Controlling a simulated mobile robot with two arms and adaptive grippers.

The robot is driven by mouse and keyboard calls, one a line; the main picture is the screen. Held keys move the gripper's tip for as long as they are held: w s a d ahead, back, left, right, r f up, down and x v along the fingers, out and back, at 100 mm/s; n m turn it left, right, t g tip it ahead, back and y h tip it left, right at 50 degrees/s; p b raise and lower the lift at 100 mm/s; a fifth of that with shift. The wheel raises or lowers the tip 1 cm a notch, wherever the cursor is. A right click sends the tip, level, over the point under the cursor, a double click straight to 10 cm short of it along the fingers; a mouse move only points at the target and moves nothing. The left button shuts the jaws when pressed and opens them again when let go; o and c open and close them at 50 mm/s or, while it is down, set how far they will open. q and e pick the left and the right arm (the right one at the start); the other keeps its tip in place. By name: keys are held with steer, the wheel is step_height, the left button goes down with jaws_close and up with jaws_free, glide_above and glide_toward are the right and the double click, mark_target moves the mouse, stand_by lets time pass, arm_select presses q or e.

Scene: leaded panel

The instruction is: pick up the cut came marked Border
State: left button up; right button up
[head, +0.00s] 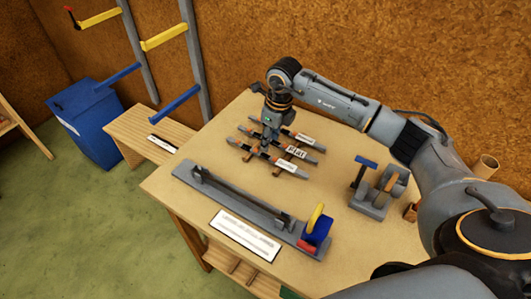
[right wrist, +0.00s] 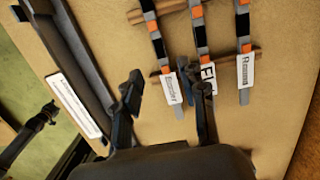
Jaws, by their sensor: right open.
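Three cut cames with white labels and orange bands lie side by side on wooden strips on the bench. The one nearest the long grey tool (head: 283,167) has a label that seems to read Border; it is the left one in the right wrist view (right wrist: 170,88). The middle came (head: 298,153) reads Flat, its label partly covered by a finger in the wrist view (right wrist: 201,40). The far came (head: 297,135) shows at the right (right wrist: 243,45). My right gripper (head: 265,150) is over the cames, open and empty, its fingers apart in the wrist view (right wrist: 168,92).
A long grey tool (head: 230,198) with a red, yellow and blue end lies along the bench's near side, beside a white sign (head: 245,236). A small grey device (head: 376,190) stands right of the cames.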

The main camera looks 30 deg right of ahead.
mark_target(265, 155)
steer(key=shift+w+a+f+p, duration=0.1)
steer(key=shift+w+f+p, duration=0.1)
steer(key=shift+f, duration=0.35)
steer(key=shift+w+a+f+p, duration=0.1)
steer(key=shift+f+p, duration=0.1)
steer(key=shift+f, duration=0.3)
steer(key=f, duration=0.1)
steer(key=f+p, duration=0.1)
steer(key=f, duration=0.1)
steer(key=shift+w+a+f+p, duration=0.1)
steer(key=shift+w+f+p, duration=0.2)
steer(key=shift+p, duration=0.05)
steer(key=shift+f, duration=0.45)
steer(key=c, duration=0.7)
jaws_close()
arm_select(q)
steer(key=w+r, duration=0.1)
steer(key=w+d+r, duration=0.1)
steer(key=r, duration=0.1)
steer(key=shift+w, duration=0.35)
arm_select(e)
steer(key=shift+w, duration=0.1)
